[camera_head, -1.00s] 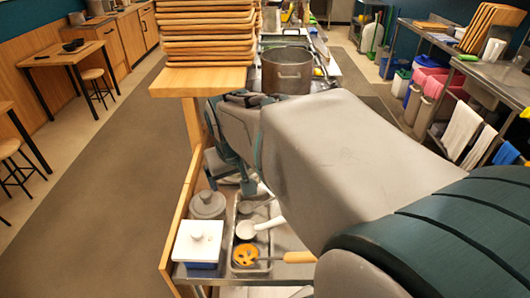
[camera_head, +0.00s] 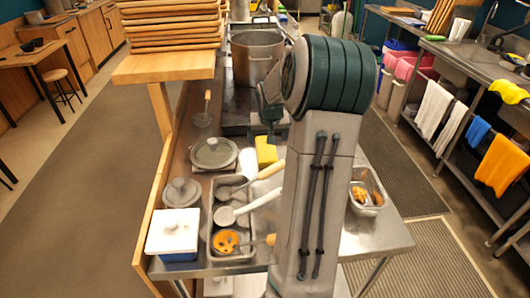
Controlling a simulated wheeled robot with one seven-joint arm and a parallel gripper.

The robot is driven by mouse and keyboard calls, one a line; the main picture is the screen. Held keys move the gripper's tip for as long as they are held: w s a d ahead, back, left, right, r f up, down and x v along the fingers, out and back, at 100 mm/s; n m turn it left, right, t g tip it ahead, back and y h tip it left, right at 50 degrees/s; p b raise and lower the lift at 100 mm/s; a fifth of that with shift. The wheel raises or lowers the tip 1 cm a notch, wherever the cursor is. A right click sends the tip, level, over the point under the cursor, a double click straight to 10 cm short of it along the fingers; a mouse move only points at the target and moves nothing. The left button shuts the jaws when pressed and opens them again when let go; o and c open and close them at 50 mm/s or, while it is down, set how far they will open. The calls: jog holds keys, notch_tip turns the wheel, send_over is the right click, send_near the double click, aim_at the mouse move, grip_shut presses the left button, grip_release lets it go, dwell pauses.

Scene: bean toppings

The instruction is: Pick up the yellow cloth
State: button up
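A bright yellow cloth (camera_head: 509,91) lies draped over the edge of the steel counter at the far right of the head view. My arm rises in the middle of the view and bends over at the top. What seems to be my gripper (camera_head: 268,118) is a dark, partly hidden shape left of the arm, above the middle counter and far from the yellow cloth. Its fingers are not clear, so I cannot tell if it is open or shut.
An orange cloth (camera_head: 502,166), a blue cloth (camera_head: 477,131) and white towels (camera_head: 433,108) hang along the right counter (camera_head: 468,66). The middle counter holds a large pot (camera_head: 257,58), a yellow block (camera_head: 266,152), a steel tray (camera_head: 213,250) and a white-lidded box (camera_head: 173,231). Floor mats (camera_head: 420,262) lie clear between the counters.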

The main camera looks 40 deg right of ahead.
aim_at(267, 152)
jog(key=p+x, duration=0.1)
jog(key=x, duration=0.9)
jog(key=shift+d+f, duration=0.1)
jog(key=shift+f, duration=0.1)
jog(key=c, duration=1.2)
